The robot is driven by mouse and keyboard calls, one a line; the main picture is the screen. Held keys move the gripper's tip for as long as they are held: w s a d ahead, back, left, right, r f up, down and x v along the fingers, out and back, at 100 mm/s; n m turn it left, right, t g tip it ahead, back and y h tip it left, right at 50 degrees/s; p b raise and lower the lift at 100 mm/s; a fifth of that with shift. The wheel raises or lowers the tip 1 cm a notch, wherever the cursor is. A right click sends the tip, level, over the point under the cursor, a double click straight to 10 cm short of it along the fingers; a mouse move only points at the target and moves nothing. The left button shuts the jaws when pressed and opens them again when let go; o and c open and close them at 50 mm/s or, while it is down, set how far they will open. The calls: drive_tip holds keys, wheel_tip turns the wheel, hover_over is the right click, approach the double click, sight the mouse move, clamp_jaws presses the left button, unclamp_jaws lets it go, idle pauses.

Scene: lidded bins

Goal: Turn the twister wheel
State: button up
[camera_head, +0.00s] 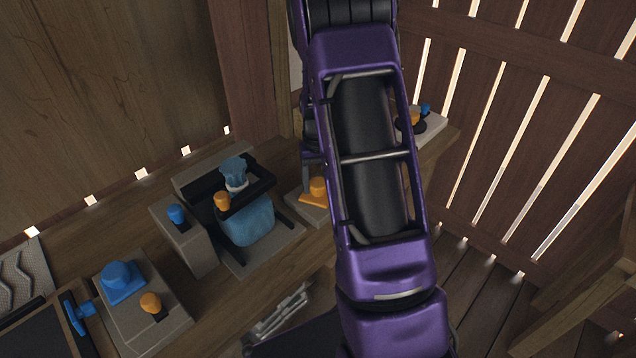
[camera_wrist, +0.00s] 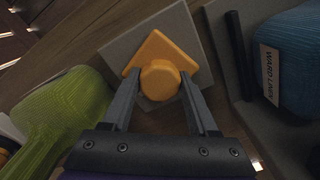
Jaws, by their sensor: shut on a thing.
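The twister wheel looks to be the orange faceted knob (camera_wrist: 159,80) on an orange diamond-shaped plate, mounted on a grey block (camera_wrist: 180,31). In the wrist view my gripper (camera_wrist: 158,92) has one finger on each side of the knob and is shut on it. In the head view the orange knob (camera_head: 318,187) shows just left of my purple arm, which hides part of its block and most of my gripper.
A blue cloth bundle (camera_head: 248,222) labelled in the wrist view lies right of the knob there; a green one (camera_wrist: 62,105) lies left. Blocks with a blue knob (camera_head: 122,277) and orange knobs line the bench. Slatted wooden walls (camera_head: 480,130) stand behind and right.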

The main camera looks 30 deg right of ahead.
drive_tip(key=m, duration=0.4)
drive_tip(key=shift+r+m, duration=0.1)
drive_tip(key=shift+m, duration=0.2)
drive_tip(key=shift+m+p, duration=0.45)
drive_tip(key=shift+m, duration=1.45)
drive_tip(key=o, duration=1.4)
drive_tip(key=shift+c, duration=0.2)
wheel_tip(320, 180, up, 17)
drive_tip(key=p, duration=0.1)
drive_tip(key=shift+r, duration=0.2)
